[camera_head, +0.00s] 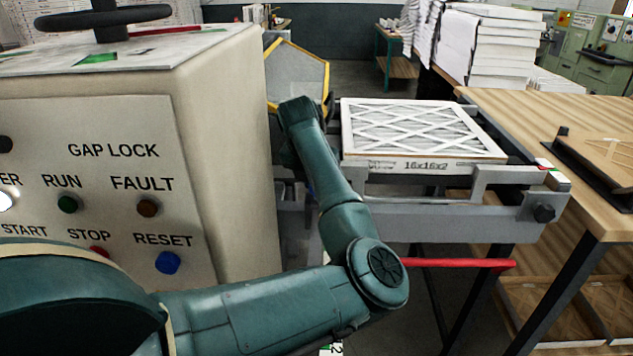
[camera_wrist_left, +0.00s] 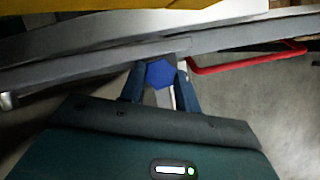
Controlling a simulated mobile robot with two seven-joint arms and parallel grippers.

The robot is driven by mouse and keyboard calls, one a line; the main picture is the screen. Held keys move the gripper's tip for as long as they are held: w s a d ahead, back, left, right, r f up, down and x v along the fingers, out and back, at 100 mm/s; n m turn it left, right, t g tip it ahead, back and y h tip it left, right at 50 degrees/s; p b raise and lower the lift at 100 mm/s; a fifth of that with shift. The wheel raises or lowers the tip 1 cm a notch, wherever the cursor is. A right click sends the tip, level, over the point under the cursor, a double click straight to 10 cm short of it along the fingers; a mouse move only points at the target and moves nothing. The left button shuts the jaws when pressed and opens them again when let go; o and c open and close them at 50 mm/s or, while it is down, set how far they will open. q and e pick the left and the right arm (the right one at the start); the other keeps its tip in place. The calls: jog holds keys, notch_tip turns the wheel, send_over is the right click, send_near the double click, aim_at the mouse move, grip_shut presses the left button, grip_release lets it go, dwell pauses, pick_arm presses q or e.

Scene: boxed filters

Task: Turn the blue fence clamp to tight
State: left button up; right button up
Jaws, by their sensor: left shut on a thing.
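The blue fence clamp knob (camera_wrist_left: 159,74) is a faceted blue knob in the left wrist view, just below a grey rail. My left gripper (camera_wrist_left: 160,82) has a finger on each side of it and is shut on it. In the head view my left arm reaches across the middle, and its gripper and the blue clamp are hidden behind the arm and the machine cabinet. I cannot tell from the knob whether the clamp is loose or tight. My right gripper is in neither view.
A beige control cabinet (camera_head: 230,120) stands close on the left. A boxed filter (camera_head: 420,130) marked 16x16x2 lies on the grey conveyor frame. A red bar (camera_head: 460,263) runs below it and also shows in the wrist view (camera_wrist_left: 245,66). A wooden table (camera_head: 530,125) stands at the right.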

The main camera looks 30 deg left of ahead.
pick_arm(q)
jog(key=o, duration=1)
jog(key=shift+c, duration=0.2)
jog(key=b+v, duration=0.1)
jog(key=v, duration=0.6)
jog(key=shift+r, duration=0.2)
jog(key=shift+o, duration=0.3)
jog(key=shift+s, duration=0.1)
